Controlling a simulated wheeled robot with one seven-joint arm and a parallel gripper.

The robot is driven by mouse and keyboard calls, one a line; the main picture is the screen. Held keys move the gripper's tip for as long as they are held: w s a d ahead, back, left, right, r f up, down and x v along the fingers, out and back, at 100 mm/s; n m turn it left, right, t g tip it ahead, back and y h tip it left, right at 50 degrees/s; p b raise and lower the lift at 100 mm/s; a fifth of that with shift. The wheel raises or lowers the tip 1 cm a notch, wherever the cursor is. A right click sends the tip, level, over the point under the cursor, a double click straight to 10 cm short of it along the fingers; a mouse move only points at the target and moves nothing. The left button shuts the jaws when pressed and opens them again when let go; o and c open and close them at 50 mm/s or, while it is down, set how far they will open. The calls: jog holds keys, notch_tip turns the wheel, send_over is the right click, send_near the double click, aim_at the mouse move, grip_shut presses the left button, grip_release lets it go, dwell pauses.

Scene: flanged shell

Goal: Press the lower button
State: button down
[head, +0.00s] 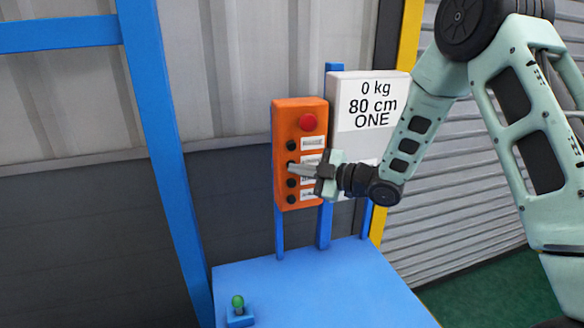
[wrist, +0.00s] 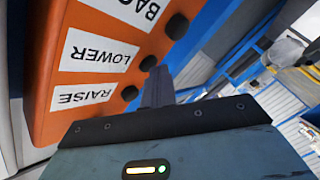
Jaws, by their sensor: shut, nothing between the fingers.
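The orange control box (head: 284,150) hangs upright, with a red button (head: 308,121) at top and several black buttons in a column below. In the wrist view its side shows labels BACK (cut off), LOWER and RAISE, each beside a black button. The lower button (wrist: 148,63) sits beside the LOWER label (wrist: 98,52). My gripper (head: 291,168) is shut and empty, its tips at the button column around mid-height. In the wrist view, the fingertips (wrist: 158,72) are right beside the lower button. I cannot tell whether they touch it.
The raise button (wrist: 130,92) and the back button (wrist: 177,25) are close on either side. A white display (head: 367,105) reading "0 kg 80 cm ONE" stands right of the box. A blue platform (head: 310,285) carries a green knob (head: 238,302); a blue post (head: 165,140) stands left.

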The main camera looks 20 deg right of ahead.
jog(key=shift+w+d+r+b, duration=0.1)
jog(key=shift+w+r+b, duration=0.15)
jog(key=shift+w, duration=0.4)
dwell(0.8)
jog(key=shift+s+f, duration=0.1)
jog(key=shift+s+f+b, duration=0.1)
jog(key=shift+s+b, duration=0.35)
jog(key=shift+s, duration=0.2)
jog(key=s+b, duration=0.2)
jog(key=s, duration=0.4)
jog(key=shift+f, duration=0.1)
dwell(0.3)
